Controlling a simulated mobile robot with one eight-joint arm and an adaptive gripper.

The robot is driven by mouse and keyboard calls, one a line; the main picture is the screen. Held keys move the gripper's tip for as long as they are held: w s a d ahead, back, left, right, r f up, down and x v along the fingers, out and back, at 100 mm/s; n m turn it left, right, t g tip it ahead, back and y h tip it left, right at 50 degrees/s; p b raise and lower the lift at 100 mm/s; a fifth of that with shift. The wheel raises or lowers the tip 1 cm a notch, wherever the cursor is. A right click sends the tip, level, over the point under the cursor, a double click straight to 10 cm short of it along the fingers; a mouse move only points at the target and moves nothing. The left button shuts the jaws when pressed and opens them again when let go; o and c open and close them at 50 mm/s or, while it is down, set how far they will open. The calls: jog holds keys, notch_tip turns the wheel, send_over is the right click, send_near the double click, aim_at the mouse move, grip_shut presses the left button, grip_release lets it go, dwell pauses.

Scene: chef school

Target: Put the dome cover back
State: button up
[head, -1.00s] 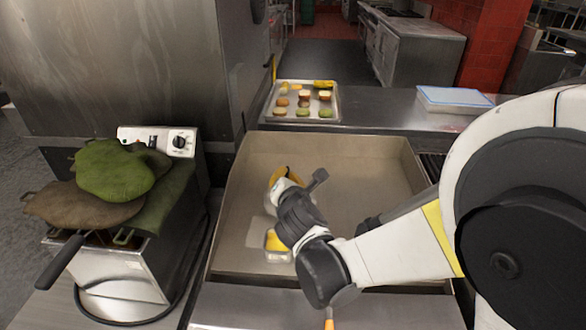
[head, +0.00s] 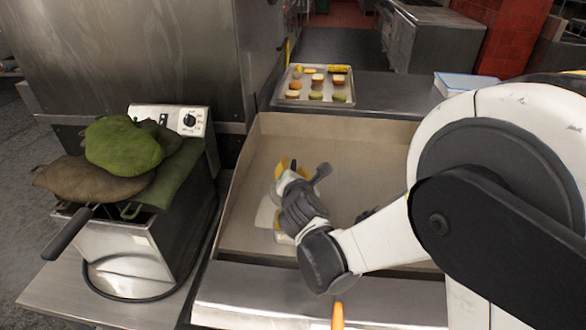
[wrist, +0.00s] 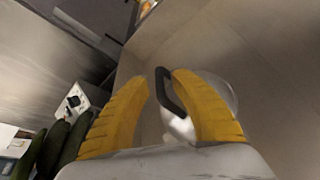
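The dome cover (wrist: 225,90) looks clear and rounded in the wrist view, partly behind my right yellow finger. A dark curved handle (wrist: 163,85) shows between my fingers, close to the right one; I cannot tell if they touch. My gripper (wrist: 160,78) has its fingers apart, with a gap left of the handle. In the head view my gripper (head: 286,164) points down over the sunken steel counter, and my wrist hides most of what lies below. A pale translucent patch (head: 266,212) shows left of it; I cannot tell what it is.
A tray (head: 283,102) of several small food items stands on the back ledge. A blue-lidded box (head: 462,82) is to its right. A fryer (head: 125,262) with green and brown cloths (head: 120,150) stands at left. The sunken counter (head: 350,150) has raised walls and free room behind my gripper.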

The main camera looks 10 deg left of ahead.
jog(key=shift+r, duration=0.25)
jog(key=p+v, duration=0.3)
jog(key=v, duration=0.9)
jog(key=shift+p, duration=0.3)
jog(key=s+d+r+m+g+h, duration=0.1)
jog(key=d+m+g+h, duration=0.1)
jog(key=d+m, duration=0.65)
jog(key=s+d+r+m+g+h, duration=0.1)
jog(key=d+r+m+h, duration=0.1)
jog(key=d+m, duration=0.6)
jog(key=s+d+m+g, duration=0.4)
jog(key=s+d+m, duration=0.7)
jog(key=s+m, duration=0.3)
jog(key=shift+s+m, duration=0.2)
jog(key=shift+m, duration=0.55)
jog(key=shift+d+r, duration=0.1)
jog(key=shift+r, duration=0.05)
